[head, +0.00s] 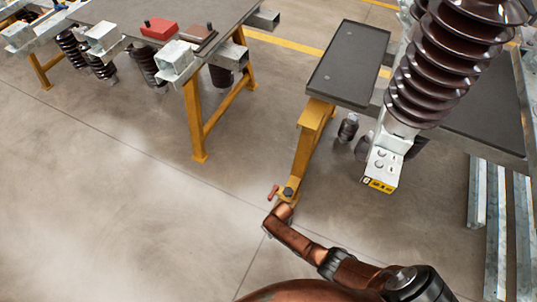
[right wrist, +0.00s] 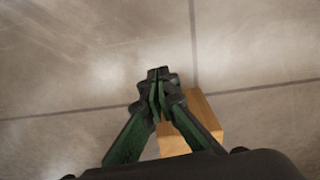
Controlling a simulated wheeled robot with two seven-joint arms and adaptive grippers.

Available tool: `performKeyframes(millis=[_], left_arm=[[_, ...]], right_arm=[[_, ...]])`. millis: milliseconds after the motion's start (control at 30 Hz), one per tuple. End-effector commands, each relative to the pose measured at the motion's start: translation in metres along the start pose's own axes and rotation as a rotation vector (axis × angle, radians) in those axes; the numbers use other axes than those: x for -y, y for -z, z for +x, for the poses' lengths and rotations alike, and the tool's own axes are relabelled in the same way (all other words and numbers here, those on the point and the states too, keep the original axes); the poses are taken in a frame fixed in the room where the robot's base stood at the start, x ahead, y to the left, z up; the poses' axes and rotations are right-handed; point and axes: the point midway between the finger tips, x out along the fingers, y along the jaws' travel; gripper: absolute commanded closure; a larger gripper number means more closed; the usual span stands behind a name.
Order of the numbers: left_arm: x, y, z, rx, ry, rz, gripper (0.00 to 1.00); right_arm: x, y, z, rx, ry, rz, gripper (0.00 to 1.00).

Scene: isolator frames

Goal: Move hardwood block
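A tan wooden block (right wrist: 205,108), which looks like the hardwood block, shows in the right wrist view. It lies beyond the fingers of my right gripper (right wrist: 158,75), which partly cover it. The gripper's green and black fingers meet at the tips, with no object seen between them. I cannot tell whether the block rests on the floor or how far it is from the fingers. I cannot make out the block in the head view. My left gripper is not in view.
A grey worktable (head: 150,12) on yellow legs stands at upper left, with a red box (head: 159,28) on it. A dark-topped bench (head: 345,68) and a tall ribbed brown insulator (head: 440,70) stand at right. Open concrete floor (head: 90,190) fills the lower left.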

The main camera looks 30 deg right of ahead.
Motion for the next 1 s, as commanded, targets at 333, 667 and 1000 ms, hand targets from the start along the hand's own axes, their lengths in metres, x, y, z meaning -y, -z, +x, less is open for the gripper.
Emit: performKeyframes(millis=[333, 667, 1000], left_arm=[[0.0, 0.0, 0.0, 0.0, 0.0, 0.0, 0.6], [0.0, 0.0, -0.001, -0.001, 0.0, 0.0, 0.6], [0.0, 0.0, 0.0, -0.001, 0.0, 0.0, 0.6]], right_arm=[[-0.137, -0.127, -0.023, 0.053, 0.042, -0.436, 1.0], [-0.258, -0.19, -0.122, 0.021, 0.02, -0.756, 1.0], [-0.292, -0.203, -0.163, 0.007, -0.005, -0.856, 1.0]])
